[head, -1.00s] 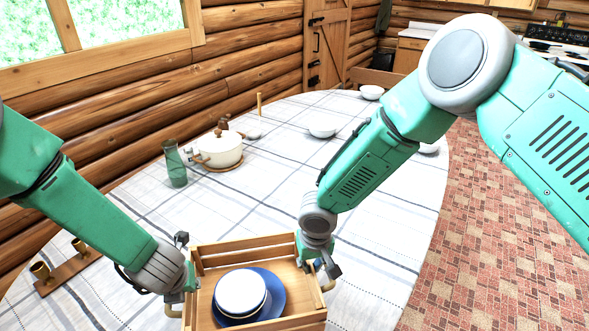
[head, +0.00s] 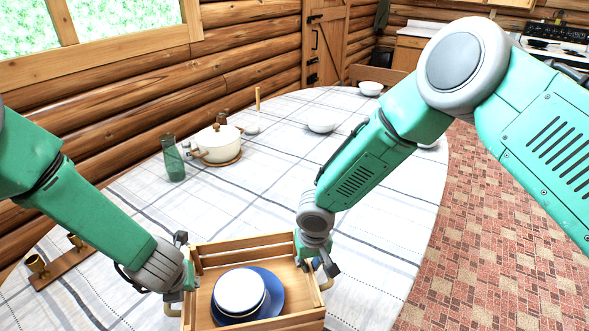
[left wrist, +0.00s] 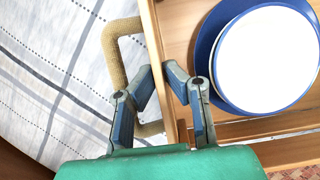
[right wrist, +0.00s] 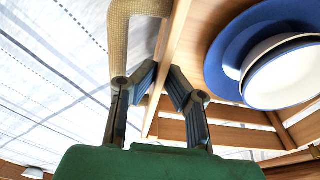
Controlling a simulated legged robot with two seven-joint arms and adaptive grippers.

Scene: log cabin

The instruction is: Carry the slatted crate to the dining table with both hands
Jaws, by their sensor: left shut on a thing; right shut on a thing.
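The slatted crate (head: 240,245) is light wood with a rope handle at each end, at the bottom middle of the head view. It holds a blue plate (head: 275,290) with white, blue-rimmed dishes (head: 240,290) stacked on it. My left gripper (head: 188,285) is shut on the crate's left end wall by the rope handle (left wrist: 115,60). My right gripper (head: 315,268) is shut on the right end wall, beside the other rope handle (right wrist: 120,40). The dining table (head: 385,225), under a white checked cloth, lies below and beyond the crate. Whether the crate touches the cloth I cannot tell.
A white pot (head: 216,143) on a wooden trivet and a green glass carafe (head: 173,160) stand at the table's back left. White bowls (head: 322,122) sit farther back. A wooden holder with brass cups (head: 60,268) is at the left edge. The cloth around the middle is clear.

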